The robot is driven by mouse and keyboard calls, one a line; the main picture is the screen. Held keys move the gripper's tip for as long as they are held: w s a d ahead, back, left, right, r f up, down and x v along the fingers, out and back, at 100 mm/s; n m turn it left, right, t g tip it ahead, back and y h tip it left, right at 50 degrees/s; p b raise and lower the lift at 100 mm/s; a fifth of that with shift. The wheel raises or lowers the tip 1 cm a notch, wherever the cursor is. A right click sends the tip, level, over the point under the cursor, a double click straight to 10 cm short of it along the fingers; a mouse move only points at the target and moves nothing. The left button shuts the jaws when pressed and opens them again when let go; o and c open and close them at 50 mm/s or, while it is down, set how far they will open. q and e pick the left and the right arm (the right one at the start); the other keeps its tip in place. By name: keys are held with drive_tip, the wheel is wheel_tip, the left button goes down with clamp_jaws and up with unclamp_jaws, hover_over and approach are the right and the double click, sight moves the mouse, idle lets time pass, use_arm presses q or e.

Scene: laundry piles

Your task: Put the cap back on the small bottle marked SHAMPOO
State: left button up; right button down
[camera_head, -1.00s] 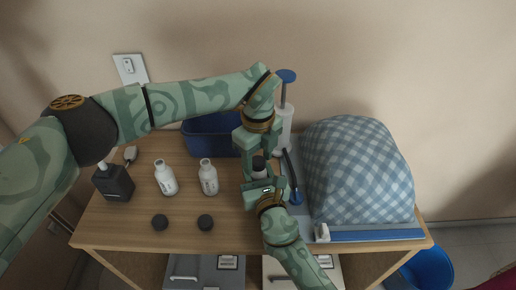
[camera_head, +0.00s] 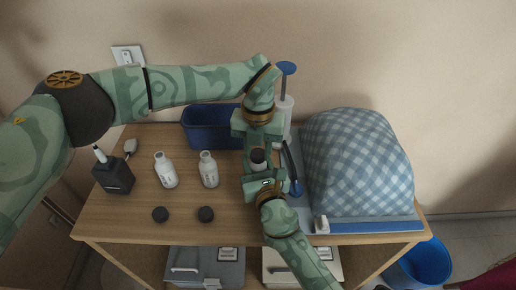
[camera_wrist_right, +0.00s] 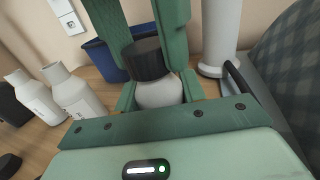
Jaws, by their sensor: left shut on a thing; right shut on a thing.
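A small white bottle (camera_wrist_right: 160,94) with a dark cap (camera_wrist_right: 148,60) at its neck stands upright between my grippers in the right wrist view. In the head view, the dark cap (camera_head: 257,156) shows in the gap between them. My left gripper (camera_head: 257,146) reaches down from behind and is shut on the cap. My right gripper (camera_head: 261,172) comes from the front and is shut on the bottle body. The cap sits on the bottle top; whether it is fully seated cannot be told. The bottle's label is hidden.
Two uncapped white bottles (camera_head: 165,170), (camera_head: 208,170) and two loose black caps (camera_head: 160,214), (camera_head: 206,214) are on the left.

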use_arm(q)
drive_tip(key=m, duration=1)
drive_tip(key=o, duration=1.1)
drive_tip(key=shift+r, duration=2.25)
drive_tip(key=shift+c, duration=0.4)
